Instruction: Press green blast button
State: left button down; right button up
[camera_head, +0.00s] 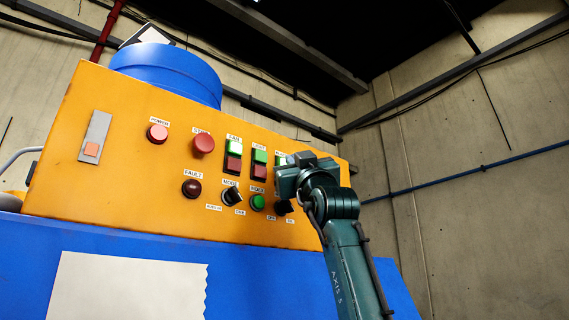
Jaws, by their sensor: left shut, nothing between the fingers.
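The orange control panel (120,190) fills the middle of the head view. At its right end, a green button (281,160) shows as a small sliver under a partly covered label. My left gripper (287,181) is shut and empty in front of this button column and hides most of it. I cannot tell whether the gripper touches the button or the panel. To the left are two more green-over-red button pairs, with green tops (234,146) and (259,156). My right gripper is not in view.
A pink power button (157,133), a red stop button (203,144), a dark red fault lamp (191,187), a black mode knob (231,196) and a round green lamp (257,202) are on the panel. A blue drum (170,70) rises behind. Open space lies to the right.

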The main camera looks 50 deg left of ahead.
pick_arm(q)
jog(key=shift+d, duration=0.3)
jog(key=d, duration=0.5)
jog(key=shift+s, duration=0.2)
dwell(1.1)
